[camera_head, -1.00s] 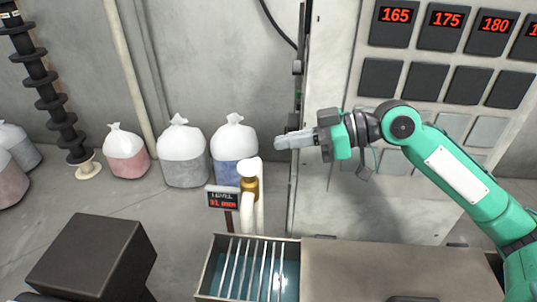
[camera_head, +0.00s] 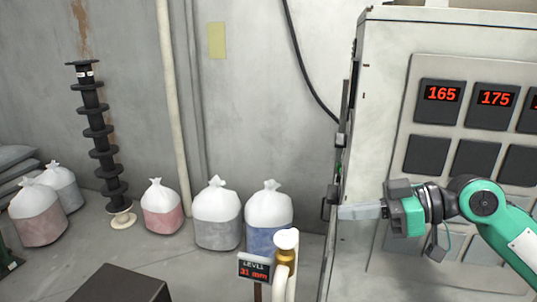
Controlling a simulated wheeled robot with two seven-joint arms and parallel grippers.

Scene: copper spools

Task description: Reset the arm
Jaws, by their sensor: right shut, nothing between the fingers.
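My right arm comes in from the right edge, green with dark joints. My right gripper (camera_head: 348,212) points left and is shut, with nothing held. It is in front of the left side of the grey cabinet (camera_head: 390,70), near a dark handle (camera_head: 329,203) on the cabinet's edge; I cannot tell whether they touch. My left gripper is not in view.
The cabinet front carries dark panels, with red readouts such as 165 (camera_head: 441,94). A level display (camera_head: 255,268) and a white pipe (camera_head: 286,242) stand at the bottom. Tied bags (camera_head: 217,210) and a black spool stack (camera_head: 97,130) stand along the wall.

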